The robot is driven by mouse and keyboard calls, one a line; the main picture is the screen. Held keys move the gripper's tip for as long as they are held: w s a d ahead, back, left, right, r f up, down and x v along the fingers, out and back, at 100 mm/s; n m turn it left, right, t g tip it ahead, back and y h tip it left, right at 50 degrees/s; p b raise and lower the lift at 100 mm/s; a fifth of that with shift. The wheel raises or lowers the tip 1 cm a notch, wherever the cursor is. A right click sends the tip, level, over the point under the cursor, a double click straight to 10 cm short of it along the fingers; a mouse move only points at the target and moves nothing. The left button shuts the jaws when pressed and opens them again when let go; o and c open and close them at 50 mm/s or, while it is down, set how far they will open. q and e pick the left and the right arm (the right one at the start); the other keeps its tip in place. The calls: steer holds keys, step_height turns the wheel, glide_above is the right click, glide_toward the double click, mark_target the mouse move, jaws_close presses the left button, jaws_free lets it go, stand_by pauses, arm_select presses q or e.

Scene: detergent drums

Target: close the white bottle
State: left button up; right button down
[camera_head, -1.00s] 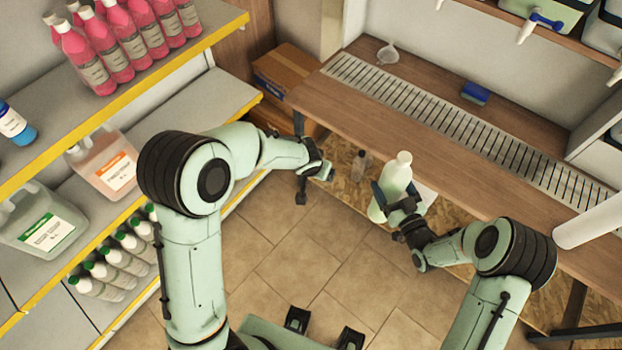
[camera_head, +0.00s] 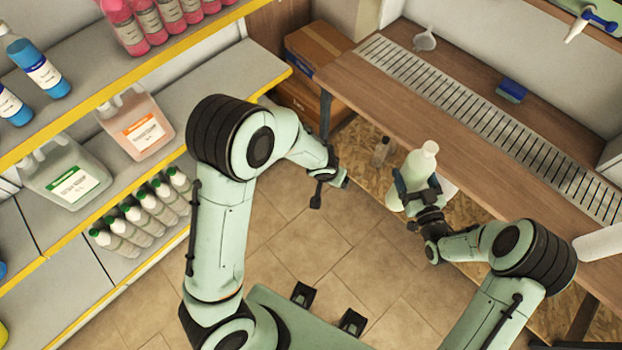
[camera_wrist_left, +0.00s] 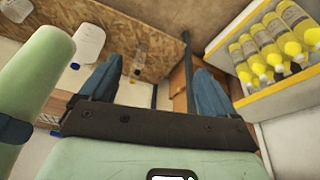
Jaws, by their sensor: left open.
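The white bottle (camera_head: 416,168) stands out in front of the wooden bench in the head view. It looks pale and slightly tilted, with a narrow white top; I cannot tell whether a cap sits on it. My right gripper (camera_head: 418,190) has its fingers around the bottle's body and appears shut on it. My left gripper (camera_head: 335,178) is to the left of the bottle, apart from it. In the left wrist view, its two blue fingers (camera_wrist_left: 155,88) are spread, with nothing held between them. No loose cap can be made out.
The wooden bench (camera_head: 450,132) with a metal grate carries a funnel (camera_head: 425,40) and a blue sponge (camera_head: 511,90). A small clear bottle (camera_head: 381,151) stands below the bench edge. Shelves (camera_head: 215,90) with bottles and jugs line the left. Tiled floor between is clear.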

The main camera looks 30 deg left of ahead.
arm_select(q)
steer(key=s+d+f+n+g+h, duration=0.1)
steer(key=s+d+f+n+g, duration=0.1)
steer(key=s+f, duration=0.7)
steer(key=s+d+f+n+g+h, duration=0.2)
steer(key=s+f, duration=0.7)
steer(key=s, duration=0.7)
steer(key=shift+s+f+g+h, duration=0.15)
steer(key=shift+s+g+h, duration=0.15)
arm_select(e)
steer(key=shift+w+r, duration=0.1)
steer(key=shift+r, duration=0.05)
arm_select(q)
steer(key=shift+d, duration=0.1)
arm_select(e)
steer(key=s+d+r+m+t+h, duration=0.1)
steer(key=d+r+m+t+h, duration=0.1)
steer(key=d+m+h, duration=0.2)
steer(key=s+d+r+m+t+h, duration=0.1)
steer(key=d+r+m+t+h, duration=0.1)
steer(key=d+m+h, duration=0.2)
steer(key=d+h, duration=0.3)
steer(key=d, duration=0.2)
steer(key=shift+d+h, duration=0.25)
steer(key=shift+h, duration=0.05)
